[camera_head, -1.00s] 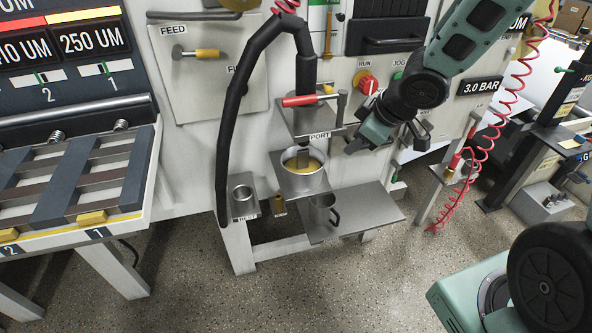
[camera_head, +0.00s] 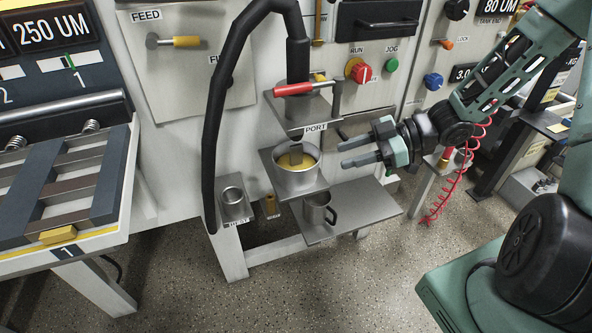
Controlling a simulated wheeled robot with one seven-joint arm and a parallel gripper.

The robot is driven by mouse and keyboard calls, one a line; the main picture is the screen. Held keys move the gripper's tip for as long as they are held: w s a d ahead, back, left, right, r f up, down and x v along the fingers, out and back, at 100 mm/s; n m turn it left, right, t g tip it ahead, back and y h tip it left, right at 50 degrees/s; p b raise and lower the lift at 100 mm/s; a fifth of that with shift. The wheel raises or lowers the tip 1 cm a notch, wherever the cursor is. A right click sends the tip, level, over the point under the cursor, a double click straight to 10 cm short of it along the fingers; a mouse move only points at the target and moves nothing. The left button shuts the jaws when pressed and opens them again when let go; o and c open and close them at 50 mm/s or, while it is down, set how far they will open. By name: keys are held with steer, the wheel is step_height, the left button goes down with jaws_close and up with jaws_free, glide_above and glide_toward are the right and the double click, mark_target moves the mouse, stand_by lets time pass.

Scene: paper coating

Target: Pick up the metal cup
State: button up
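A small metal cup (camera_head: 317,209) with a dark handle on its right stands upright on the lower grey metal shelf (camera_head: 362,207). A wider metal pot (camera_head: 297,178) with yellow liquid stands on the plate under the port. My gripper (camera_head: 343,154) is open and empty. Its two fingers point left, above and to the right of the handled cup, beside the pot and apart from both.
A thick black hose (camera_head: 215,120) hangs left of the port. A red-handled valve (camera_head: 294,89) sits above the pot. A red coiled cord (camera_head: 462,180) hangs at the right. The right part of the lower shelf is clear. A slatted rack (camera_head: 62,190) stands at far left.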

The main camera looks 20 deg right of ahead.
mark_target(287, 173)
steer(key=b+x, duration=0.2)
steer(key=x, duration=1)
steer(key=shift+w+a+f+b, duration=0.1)
steer(key=shift+a+f+b, duration=0.1)
steer(key=shift+b, duration=0.2)
steer(key=shift+r, duration=0.1)
jaws_close()
